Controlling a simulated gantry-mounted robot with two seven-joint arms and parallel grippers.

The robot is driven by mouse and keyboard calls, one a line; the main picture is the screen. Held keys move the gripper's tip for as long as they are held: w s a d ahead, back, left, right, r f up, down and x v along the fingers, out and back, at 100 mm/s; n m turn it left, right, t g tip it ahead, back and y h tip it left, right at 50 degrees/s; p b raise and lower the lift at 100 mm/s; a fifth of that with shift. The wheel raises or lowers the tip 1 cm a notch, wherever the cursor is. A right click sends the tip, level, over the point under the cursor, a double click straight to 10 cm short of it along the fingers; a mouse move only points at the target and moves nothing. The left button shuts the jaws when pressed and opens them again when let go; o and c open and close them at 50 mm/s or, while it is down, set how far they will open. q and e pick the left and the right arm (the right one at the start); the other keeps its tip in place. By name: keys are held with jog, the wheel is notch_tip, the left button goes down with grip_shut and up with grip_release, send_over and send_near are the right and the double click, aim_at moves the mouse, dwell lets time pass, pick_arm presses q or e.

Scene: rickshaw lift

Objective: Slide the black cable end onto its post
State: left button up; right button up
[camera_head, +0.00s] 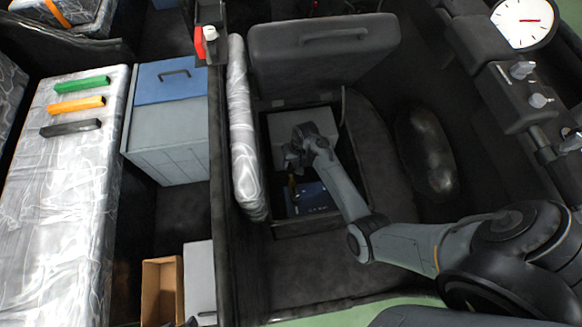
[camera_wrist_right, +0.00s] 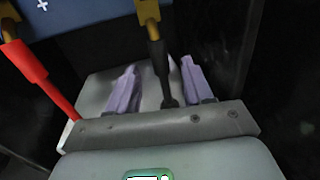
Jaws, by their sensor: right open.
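The black cable end (camera_wrist_right: 160,65) shows in the right wrist view as a dark bar with a yellow piece (camera_wrist_right: 148,12) at its upper end. My right gripper (camera_wrist_right: 159,68) is open, its two purple fingers on either side of the black bar with visible gaps. In the head view my right gripper (camera_head: 296,162) is inside the open compartment, above the blue-topped battery (camera_head: 312,197). The battery's blue top (camera_wrist_right: 85,12) also shows in the wrist view, with a white plus mark. I cannot make out the post. My left gripper is not in view.
A red cable end (camera_wrist_right: 42,75) with a yellow piece lies to the left in the wrist view. The compartment has a light inner panel (camera_head: 318,122) and dark walls. A plastic-wrapped cushion (camera_head: 243,130) stands along its left side, and a dark lid (camera_head: 325,50) behind it.

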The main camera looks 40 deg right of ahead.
aim_at(291, 168)
jog(key=shift+w+a+f+b, duration=0.15)
jog(key=shift+f+b, duration=0.2)
jog(key=shift+f, duration=0.6)
jog(key=shift+w+a+f+b, duration=0.1)
jog(key=shift+f+b, duration=0.2)
jog(key=shift+f, duration=0.65)
grip_shut()
